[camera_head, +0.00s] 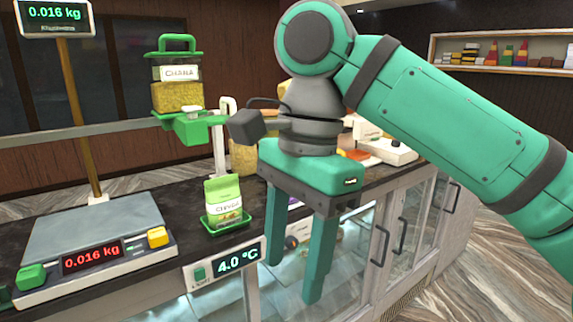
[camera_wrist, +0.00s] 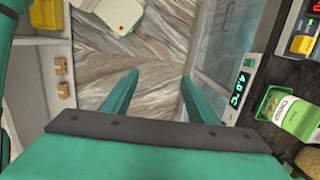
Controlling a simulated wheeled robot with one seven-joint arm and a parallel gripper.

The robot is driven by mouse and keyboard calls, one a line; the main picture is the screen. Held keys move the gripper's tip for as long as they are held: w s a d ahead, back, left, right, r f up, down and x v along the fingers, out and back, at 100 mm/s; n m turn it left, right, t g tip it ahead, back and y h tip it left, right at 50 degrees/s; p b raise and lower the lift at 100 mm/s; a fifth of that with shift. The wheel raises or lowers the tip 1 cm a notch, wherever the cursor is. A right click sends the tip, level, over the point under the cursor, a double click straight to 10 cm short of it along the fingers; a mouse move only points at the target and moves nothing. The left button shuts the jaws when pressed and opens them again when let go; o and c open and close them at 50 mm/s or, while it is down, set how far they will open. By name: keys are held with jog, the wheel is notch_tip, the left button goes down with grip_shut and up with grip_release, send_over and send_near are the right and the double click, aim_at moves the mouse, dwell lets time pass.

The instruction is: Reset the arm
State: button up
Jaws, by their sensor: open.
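My gripper (camera_head: 297,250) hangs at the right of the counter in the head view, in front of the glass display case, fingers pointing down. Its two green fingers are apart with nothing between them. In the wrist view my gripper (camera_wrist: 153,93) shows over the wood-patterned floor, also open and empty. My green arm reaches in from the right side of the head view and bends down to the gripper.
A scale (camera_head: 95,235) reading 0.016 kg stands on the counter (camera_head: 140,205). A green-lidded jar (camera_head: 177,90) sits on a raised green holder. A pouch (camera_head: 222,196) stands in a green tray (camera_head: 226,222) left of my gripper. Open floor (camera_wrist: 155,45) lies below.

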jog(key=w+a+f+n+t+y, duration=0.5)
jog(key=w+a+f+t+y, duration=0.1)
jog(key=w+a+f+y, duration=0.85)
jog(key=w+d+f+m+t+h, duration=0.1)
jog(key=w+f+m+t+h, duration=0.15)
jog(key=f+t, duration=0.35)
jog(key=w+f+m+t+h, duration=0.1)
jog(key=f+m+t, duration=0.2)
jog(key=f+t, duration=0.35)
jog(key=s+d+f+h, duration=0.4)
jog(key=s+f+h, duration=0.1)
jog(key=s+f, duration=0.5)
jog(key=s+d+f+h, duration=0.3)
jog(key=s+f+h, duration=0.3)
jog(key=s+f, duration=0.5)
jog(key=s+d+f+n+g, duration=0.1)
jog(key=s+n, duration=0.4)
jog(key=s, duration=0.5)
jog(key=s+d+f+n+g+h, duration=0.1)
jog(key=s+d+n, duration=0.3)
jog(key=s, duration=0.6)
jog(key=shift+s+d+n, duration=0.25)
jog(key=shift+d+n, duration=0.1)
jog(key=shift+n, duration=0.8)
